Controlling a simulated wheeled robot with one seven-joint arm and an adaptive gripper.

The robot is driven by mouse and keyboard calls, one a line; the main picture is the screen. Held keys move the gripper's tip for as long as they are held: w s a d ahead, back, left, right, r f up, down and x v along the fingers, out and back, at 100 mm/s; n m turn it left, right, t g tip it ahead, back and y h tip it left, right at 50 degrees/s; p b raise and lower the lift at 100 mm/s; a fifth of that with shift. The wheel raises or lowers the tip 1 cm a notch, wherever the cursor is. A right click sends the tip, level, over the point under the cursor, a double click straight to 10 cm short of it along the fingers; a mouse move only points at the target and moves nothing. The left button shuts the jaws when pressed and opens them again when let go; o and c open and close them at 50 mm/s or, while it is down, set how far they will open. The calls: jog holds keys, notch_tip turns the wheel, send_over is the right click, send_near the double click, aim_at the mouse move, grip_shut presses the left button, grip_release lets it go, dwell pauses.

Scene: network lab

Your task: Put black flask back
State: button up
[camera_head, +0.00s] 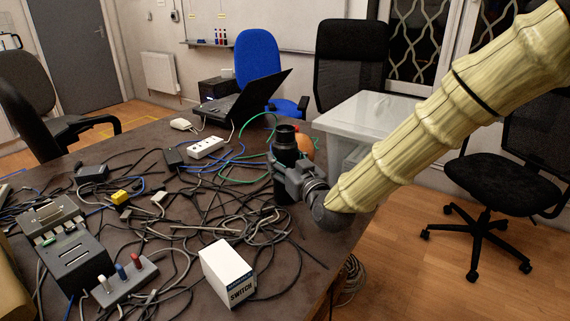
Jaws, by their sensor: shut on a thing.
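The black flask (285,147) stands upright near the right edge of the brown table (318,262), towards its back. My gripper (284,172) reaches in from the right and is shut around the flask's body. The gripper hides part of the flask's middle and lower side. I cannot tell whether the flask's base touches the table.
An orange round thing (305,147) is right behind the flask. Tangled cables (190,215) cover much of the table. A white switch box (228,273) stands at the front. A laptop (245,100) is at the back. A white low table (365,117) stands beyond the right edge.

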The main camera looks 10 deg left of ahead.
dwell(0.3)
jog(key=o, duration=1.5)
jog(key=shift+f, duration=0.15)
jog(key=shift+r, duration=0.2)
jog(key=v, duration=1.2)
jog(key=shift+p, duration=0.4)
